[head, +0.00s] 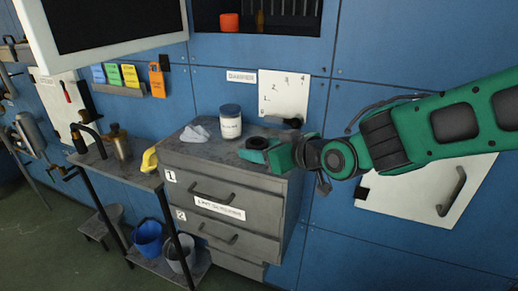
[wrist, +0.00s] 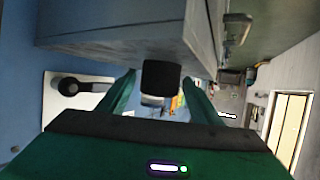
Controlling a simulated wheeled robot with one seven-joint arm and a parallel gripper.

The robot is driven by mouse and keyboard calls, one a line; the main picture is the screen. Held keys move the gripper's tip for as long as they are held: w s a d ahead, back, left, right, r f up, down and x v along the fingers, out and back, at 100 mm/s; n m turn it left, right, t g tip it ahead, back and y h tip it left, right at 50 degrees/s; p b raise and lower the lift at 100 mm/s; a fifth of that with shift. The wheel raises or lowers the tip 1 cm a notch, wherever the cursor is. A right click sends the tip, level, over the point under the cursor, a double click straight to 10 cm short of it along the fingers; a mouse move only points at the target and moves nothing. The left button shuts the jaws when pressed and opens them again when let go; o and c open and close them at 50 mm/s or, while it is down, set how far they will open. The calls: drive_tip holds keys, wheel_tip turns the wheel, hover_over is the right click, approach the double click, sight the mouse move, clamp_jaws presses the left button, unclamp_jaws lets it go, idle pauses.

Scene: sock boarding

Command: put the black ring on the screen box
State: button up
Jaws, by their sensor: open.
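The black ring (head: 257,142) stands near the right end of the grey cabinet top in the head view. In the wrist view a black block-like shape (wrist: 161,74), which looks like the ring seen from its side, lies between my fingers. My green gripper (head: 265,156) is open around it, with a gap visible on each side in the wrist view (wrist: 160,84). The ring's lower part is hidden by a finger in the head view. A white-framed dark screen (head: 105,22), probably the screen box, is at the upper left of the head view, cut off by the frame.
On the grey cabinet (head: 200,160) a white jar with a dark lid (head: 230,122) and a crumpled pale cloth (head: 194,133) stand left of the ring. A workbench (head: 118,168) with a metal bottle (head: 119,142) is farther left. A blue wall is close behind.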

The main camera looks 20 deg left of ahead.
drive_tip(key=v, duration=1)
drive_tip(key=shift+s, duration=0.15)
drive_tip(key=d+f+m+h, duration=0.3)
drive_tip(key=d, duration=0.8)
drive_tip(key=w+d+f+m+g+h, duration=0.1)
drive_tip(key=d+f+m+h, duration=0.2)
drive_tip(key=d, duration=0.8)
drive_tip(key=d+f+m+h, duration=0.2)
drive_tip(key=d+f+h, duration=0.15)
drive_tip(key=d, duration=0.85)
drive_tip(key=s+d+f+m+g, duration=0.1)
drive_tip(key=s+d+m+g, duration=0.2)
drive_tip(key=s+d, duration=0.5)
drive_tip(key=s+d+f+m+g+h, duration=0.1)
drive_tip(key=s+d+m+g, duration=0.2)
drive_tip(key=s, duration=1)
drive_tip(key=d+m, duration=0.3)
drive_tip(key=d, duration=0.2)
drive_tip(key=shift+s+d+f+m+g, duration=0.25)
drive_tip(key=shift+s+d+m+g, duration=0.05)
drive_tip(key=shift+d, duration=0.05)
drive_tip(key=shift+h, duration=0.25)
